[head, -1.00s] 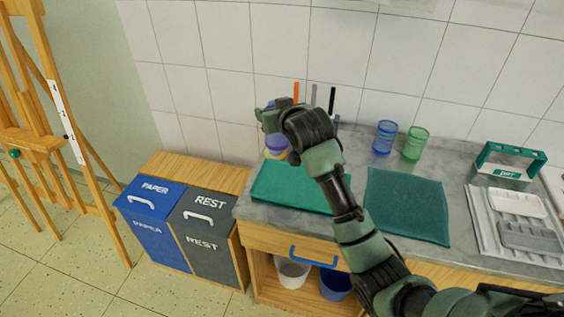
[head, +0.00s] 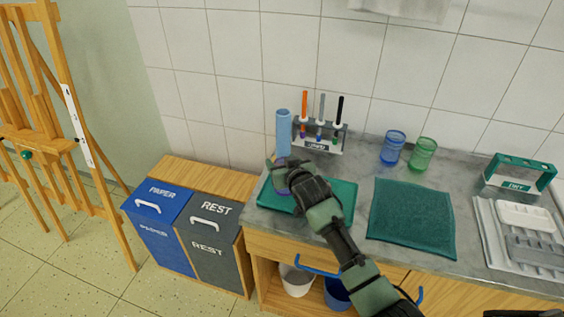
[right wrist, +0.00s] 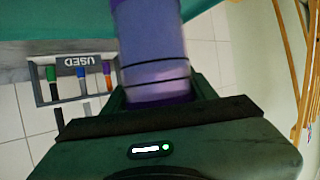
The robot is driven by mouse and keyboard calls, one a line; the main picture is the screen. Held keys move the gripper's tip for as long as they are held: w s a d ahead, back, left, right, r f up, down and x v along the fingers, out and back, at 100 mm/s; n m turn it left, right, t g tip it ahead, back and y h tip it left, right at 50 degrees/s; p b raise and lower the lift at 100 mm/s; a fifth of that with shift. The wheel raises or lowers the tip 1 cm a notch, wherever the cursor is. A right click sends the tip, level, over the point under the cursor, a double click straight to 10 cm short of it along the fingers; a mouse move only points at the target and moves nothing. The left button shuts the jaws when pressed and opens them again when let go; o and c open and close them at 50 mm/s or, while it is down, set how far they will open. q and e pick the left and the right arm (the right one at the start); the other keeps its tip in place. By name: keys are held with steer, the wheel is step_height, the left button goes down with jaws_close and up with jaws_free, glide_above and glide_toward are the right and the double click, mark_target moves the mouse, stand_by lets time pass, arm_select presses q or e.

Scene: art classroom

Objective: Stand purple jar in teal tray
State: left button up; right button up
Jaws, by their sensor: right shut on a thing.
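My right gripper (head: 277,172) is shut on the purple jar (head: 281,187), at the left part of the teal tray (head: 345,205). The hand hides much of the jar in the head view. In the right wrist view the purple jar (right wrist: 150,45) stands out between the fingers, with dark bands around it. The teal tray (right wrist: 50,22) shows at the top left of that view. I cannot tell whether the jar's base touches the tray.
Behind the tray stand a blue cylinder (head: 283,130) and a rack (head: 325,143) with several brushes. To the right are a teal cloth (head: 412,215), a blue glass (head: 393,148), a green glass (head: 423,153) and a green holder (head: 520,175). Two bins stand left of the counter.

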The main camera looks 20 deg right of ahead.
steer(key=o, duration=1.4)
steer(key=shift+c, duration=0.2)
steer(key=shift+r, duration=0.1)
steer(key=v, duration=1.2)
